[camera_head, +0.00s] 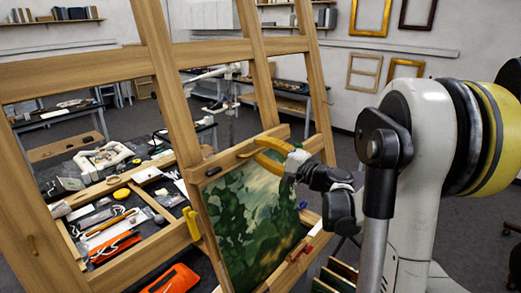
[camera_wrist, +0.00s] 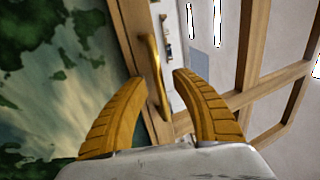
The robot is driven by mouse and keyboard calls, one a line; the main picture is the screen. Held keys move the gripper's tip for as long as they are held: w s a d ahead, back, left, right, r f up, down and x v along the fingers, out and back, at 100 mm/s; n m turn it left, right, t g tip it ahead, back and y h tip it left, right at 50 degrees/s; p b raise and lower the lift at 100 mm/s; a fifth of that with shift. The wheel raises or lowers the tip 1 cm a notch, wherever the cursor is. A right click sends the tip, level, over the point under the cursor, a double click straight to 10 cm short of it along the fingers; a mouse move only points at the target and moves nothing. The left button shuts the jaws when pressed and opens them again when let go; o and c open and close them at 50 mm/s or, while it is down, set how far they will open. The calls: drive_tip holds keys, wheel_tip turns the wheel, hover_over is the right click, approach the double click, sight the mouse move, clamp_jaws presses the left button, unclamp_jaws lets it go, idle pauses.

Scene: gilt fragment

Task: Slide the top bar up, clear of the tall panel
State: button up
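The tall panel (camera_head: 252,215), a green and cream painting, stands on the wooden easel; its surface also shows at the left of the wrist view (camera_wrist: 60,75). The top bar (camera_head: 225,160) is a wooden rail along the panel's upper edge, and in the wrist view it runs beside the painting (camera_wrist: 128,40). A curved brass handle (camera_wrist: 154,70) is on the bar. My gripper (camera_head: 262,150) is at the bar, its yellow fingers spread. In the wrist view my gripper (camera_wrist: 156,78) is open with the handle between its fingertips. I cannot tell whether they touch it.
Thick easel posts and a wide crossbeam (camera_head: 80,72) stand around the panel. A yellow clip (camera_head: 191,223) is at the panel's left edge. A tool tray (camera_head: 122,222) lies at the left, with an orange item (camera_head: 172,279) below it. Empty frames (camera_head: 371,15) hang on the back wall.

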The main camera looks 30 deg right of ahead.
clamp_jaws()
wheel_tip(320, 180, up, 8)
drive_tip(key=w+p, duration=0.2)
drive_tip(key=shift+w+a+f+p, duration=0.2)
drive_tip(key=shift+a+p, duration=0.1)
drive_tip(key=shift+a, duration=0.15)
drive_tip(key=shift+c, duration=1.5)
unclamp_jaws()
drive_tip(key=shift+s+r, duration=0.1)
drive_tip(key=shift+r, duration=0.1)
drive_tip(key=o, duration=0.4)
drive_tip(key=shift+s+d, duration=0.1)
drive_tip(key=shift+s, duration=0.05)
drive_tip(key=v, duration=1.1)
drive_tip(key=shift+s+d+f, duration=0.15)
drive_tip(key=shift+s+f, duration=0.05)
drive_tip(key=shift+s, duration=0.1)
